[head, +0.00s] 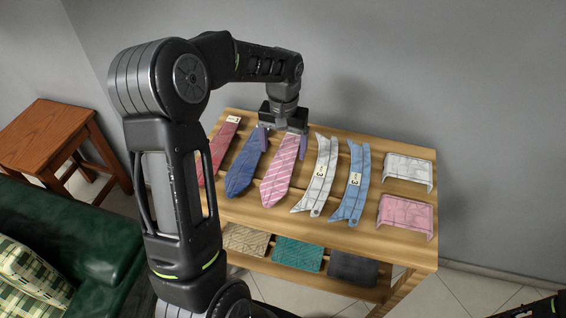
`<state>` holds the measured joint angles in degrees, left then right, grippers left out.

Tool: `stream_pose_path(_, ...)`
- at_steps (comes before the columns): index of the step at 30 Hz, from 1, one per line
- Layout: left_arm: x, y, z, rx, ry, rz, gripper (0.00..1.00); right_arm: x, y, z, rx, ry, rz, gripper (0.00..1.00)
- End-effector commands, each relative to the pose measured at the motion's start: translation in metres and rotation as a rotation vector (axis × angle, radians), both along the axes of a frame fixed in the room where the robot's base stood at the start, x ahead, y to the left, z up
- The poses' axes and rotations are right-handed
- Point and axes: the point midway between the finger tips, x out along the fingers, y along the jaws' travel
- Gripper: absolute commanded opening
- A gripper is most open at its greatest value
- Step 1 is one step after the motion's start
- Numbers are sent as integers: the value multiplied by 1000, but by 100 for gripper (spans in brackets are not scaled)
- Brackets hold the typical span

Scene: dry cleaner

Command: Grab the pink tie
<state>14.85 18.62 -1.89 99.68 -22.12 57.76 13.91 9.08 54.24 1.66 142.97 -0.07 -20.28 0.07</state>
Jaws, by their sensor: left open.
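The pink striped tie (280,174) lies flat on the wooden table's top, between a blue tie (244,168) and a white tie (318,178). My left gripper (283,146) reaches over the far, narrow end of the pink tie. Its fingers are open, one on each side of the tie's upper part, pointing down. I cannot tell whether they touch the tie or the tabletop. The gripper body hides the tie's far tip. My right gripper is not in view; only a bit of dark arm shows at the bottom right corner.
A red tie (218,150) lies at the left, partly behind my arm. A light blue tie (352,185), a white folded item (408,170) and a pink folded item (405,214) lie to the right. Folded cloths sit on the lower shelf (262,268). A green sofa (70,248) and brown stool (45,126) stand left.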

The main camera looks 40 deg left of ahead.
Motion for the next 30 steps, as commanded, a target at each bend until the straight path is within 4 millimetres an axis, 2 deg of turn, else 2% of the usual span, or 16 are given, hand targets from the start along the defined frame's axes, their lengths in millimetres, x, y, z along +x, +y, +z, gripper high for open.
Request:
stream_pose_path(6,-3,0,-31,-1,5,0,84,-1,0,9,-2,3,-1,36)
stream_pose_path(9,-3,0,-40,-1,2,0,84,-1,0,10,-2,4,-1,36)
stream_pose_path(27,-2,0,-42,0,0,0,84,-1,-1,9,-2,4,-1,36)
stream_pose_path(30,-2,0,-42,0,0,0,77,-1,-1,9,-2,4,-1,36)
